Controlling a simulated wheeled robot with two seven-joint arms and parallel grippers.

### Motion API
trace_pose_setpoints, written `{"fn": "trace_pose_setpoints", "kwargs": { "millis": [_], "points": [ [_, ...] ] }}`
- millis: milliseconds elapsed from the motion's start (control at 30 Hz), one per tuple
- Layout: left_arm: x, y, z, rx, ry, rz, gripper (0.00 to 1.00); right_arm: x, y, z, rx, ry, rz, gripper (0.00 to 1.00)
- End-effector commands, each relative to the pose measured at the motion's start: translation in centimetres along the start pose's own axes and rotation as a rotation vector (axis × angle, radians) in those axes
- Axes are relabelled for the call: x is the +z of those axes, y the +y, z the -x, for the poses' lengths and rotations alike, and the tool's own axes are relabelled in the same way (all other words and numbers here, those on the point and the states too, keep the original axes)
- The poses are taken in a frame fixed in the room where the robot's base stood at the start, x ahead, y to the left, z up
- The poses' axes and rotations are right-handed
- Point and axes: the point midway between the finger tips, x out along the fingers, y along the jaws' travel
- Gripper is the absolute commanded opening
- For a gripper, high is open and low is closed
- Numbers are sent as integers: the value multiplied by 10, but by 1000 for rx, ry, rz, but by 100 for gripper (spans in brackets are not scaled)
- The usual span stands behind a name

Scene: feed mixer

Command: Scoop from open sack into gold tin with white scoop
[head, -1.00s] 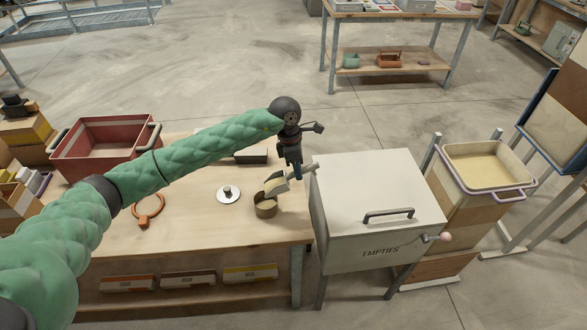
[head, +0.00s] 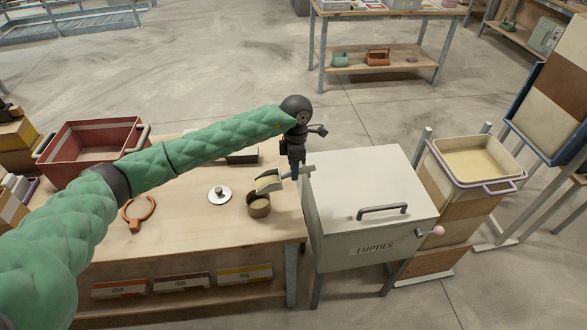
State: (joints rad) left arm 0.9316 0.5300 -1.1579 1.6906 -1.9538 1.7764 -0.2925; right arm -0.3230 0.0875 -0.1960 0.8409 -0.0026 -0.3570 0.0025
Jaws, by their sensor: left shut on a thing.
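My left gripper (head: 299,173) points down over the right end of the bench, shut on the handle of the white scoop (head: 268,183). The scoop's bowl points left and holds pale meal. It is just above the rim of the small gold tin (head: 259,207), whose open top it partly covers. I cannot tell whether scoop and tin touch. A round lid with a knob (head: 219,195) lies left of the tin. An open-topped holder of pale meal (head: 470,160), perhaps the open sack, stands at the right. My right gripper is out of view.
A white box marked EMPTIES (head: 367,205) stands close right of the bench (head: 180,235). A red crate (head: 92,150), an orange ring clamp (head: 137,213) and a dark tray (head: 242,157) are on the bench. The front middle of the bench is clear.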

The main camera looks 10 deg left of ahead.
Motion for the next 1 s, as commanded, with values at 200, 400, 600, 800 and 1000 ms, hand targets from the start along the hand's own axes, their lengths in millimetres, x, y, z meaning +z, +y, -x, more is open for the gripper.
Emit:
{"fn": "trace_pose_setpoints", "kwargs": {
  "millis": [200,400,600,800,1000],
  "points": [
    [10,2,-8,-3,125,19,0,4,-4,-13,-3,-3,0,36],
    [9,2,-8,-6,151,26,0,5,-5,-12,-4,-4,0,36],
    [9,2,-5,-6,150,26,0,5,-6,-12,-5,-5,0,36],
    [9,-1,14,-5,149,24,0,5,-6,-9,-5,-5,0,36],
    [8,-5,36,-5,149,25,0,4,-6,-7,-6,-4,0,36]
  ]
}}
